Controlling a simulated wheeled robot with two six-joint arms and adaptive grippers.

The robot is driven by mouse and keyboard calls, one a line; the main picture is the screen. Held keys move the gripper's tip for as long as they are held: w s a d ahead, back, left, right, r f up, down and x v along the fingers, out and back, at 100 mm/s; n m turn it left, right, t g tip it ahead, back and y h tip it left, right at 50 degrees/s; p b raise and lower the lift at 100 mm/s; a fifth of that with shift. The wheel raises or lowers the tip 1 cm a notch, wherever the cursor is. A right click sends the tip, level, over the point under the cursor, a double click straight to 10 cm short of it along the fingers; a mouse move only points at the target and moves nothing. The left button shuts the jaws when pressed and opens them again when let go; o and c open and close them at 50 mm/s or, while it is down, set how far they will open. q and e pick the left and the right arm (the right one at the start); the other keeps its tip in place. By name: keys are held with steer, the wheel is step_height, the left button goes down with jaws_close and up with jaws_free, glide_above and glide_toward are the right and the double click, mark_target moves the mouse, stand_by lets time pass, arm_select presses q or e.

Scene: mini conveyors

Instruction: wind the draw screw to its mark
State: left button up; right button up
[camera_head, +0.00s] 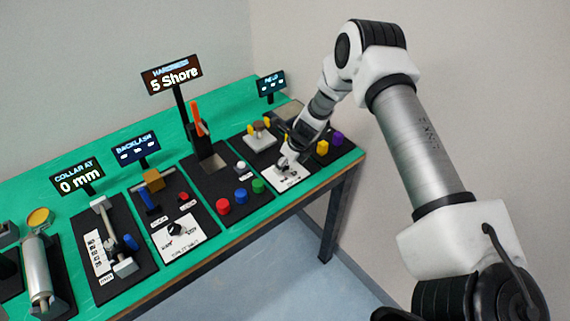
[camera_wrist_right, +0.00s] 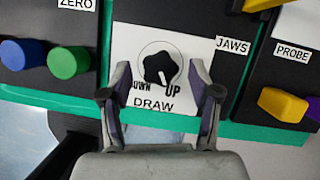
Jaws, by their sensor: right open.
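The draw knob (camera_wrist_right: 160,68) is black and lobed. It sits on a white panel (camera_wrist_right: 205,50) lettered DOWN, UP and DRAW. A white line on the knob points down and slightly right, between the words DOWN and UP. My right gripper (camera_wrist_right: 157,80) is open, with one finger on each side of the knob; I see gaps between both fingers and the knob. In the head view my right gripper (camera_head: 288,160) is low over the same white panel (camera_head: 290,182), partly hiding it. My left gripper is not in view.
Blue (camera_head: 240,196) and green (camera_head: 258,186) buttons stand left of the panel, yellow (camera_head: 322,147) and purple (camera_head: 337,138) ones to its right. A sign (camera_head: 172,75) reads 5 Shore. The green bench's front edge (camera_wrist_right: 265,132) lies close to the panel.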

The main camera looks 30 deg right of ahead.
steer(key=shift+c, duration=0.3)
steer(key=c, duration=1.1)
steer(key=shift+n, duration=0.3)
